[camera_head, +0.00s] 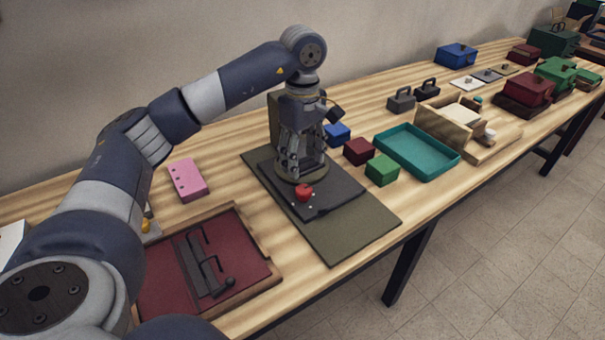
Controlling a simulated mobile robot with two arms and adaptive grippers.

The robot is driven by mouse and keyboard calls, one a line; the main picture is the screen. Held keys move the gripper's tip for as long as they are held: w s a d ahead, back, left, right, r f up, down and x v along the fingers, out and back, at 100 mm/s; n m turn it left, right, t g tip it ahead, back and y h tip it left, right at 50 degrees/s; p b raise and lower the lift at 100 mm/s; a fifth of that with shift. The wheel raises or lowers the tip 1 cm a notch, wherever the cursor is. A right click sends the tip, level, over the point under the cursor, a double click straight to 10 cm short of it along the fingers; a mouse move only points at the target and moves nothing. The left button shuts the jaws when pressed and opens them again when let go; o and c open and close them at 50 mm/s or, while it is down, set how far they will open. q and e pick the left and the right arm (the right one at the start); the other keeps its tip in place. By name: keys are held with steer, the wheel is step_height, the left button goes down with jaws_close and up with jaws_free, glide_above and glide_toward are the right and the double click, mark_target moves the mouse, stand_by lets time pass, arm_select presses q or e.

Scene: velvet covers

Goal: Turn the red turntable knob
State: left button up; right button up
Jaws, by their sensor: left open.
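The red turntable knob (304,192) stands on a dark plate (335,197) that lies on an olive mat (352,236). My left gripper (297,172) points down over the plate, right behind the knob as seen here. Its jaws are open, and its fingertips are low over the round turntable (315,172). I cannot tell whether a finger touches the knob. The fingers hide part of the turntable. My right gripper is not in view.
Blue, maroon and green blocks (382,170) stand right of the plate, beside a teal tray (447,164). A pink block (187,180) lies to the left. A maroon-lined wooden tray (165,283) with dark bars is at front left. The table's front edge is near the mat.

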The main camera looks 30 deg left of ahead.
arm_select(q)
step_height(320, 180, up, 4)
steer(key=shift+f, duration=0.15)
